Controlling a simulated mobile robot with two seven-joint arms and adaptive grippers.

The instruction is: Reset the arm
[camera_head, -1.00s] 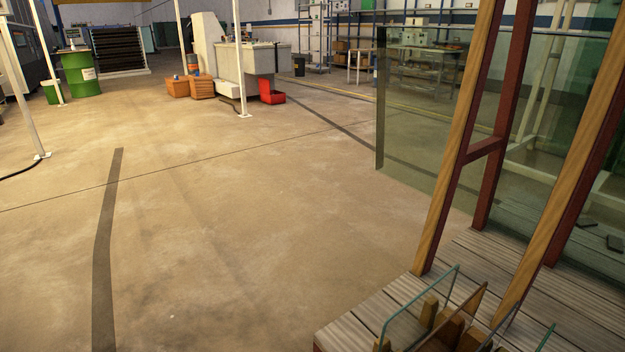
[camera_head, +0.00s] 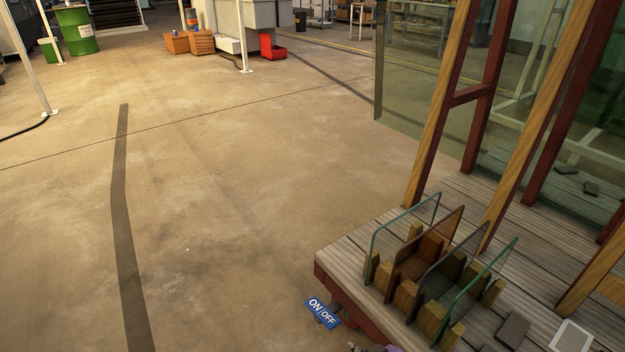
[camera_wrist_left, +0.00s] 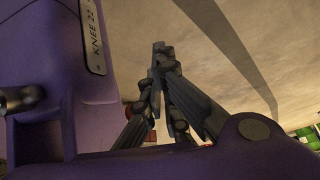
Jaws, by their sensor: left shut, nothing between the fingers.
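My left gripper (camera_wrist_left: 158,50) shows in the left wrist view. Its dark fingers meet at the tips and hold nothing. Past it lies bare floor. In that view, a purple part of my own body with a "KNEE 22" label fills the left side. Neither gripper can be made out in the head view. A small purple piece at the bottom edge there is too little to identify. My right gripper is not in view.
A wooden platform (camera_head: 345,258) at the right holds a wooden rack with several upright glass panes (camera_head: 405,222). A blue ON/OFF sign (camera_head: 322,312) is at its front edge. Wooden posts (camera_head: 440,110) and a large glass sheet (camera_head: 405,80) rise behind. The floor (camera_head: 220,220) at left and centre is clear.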

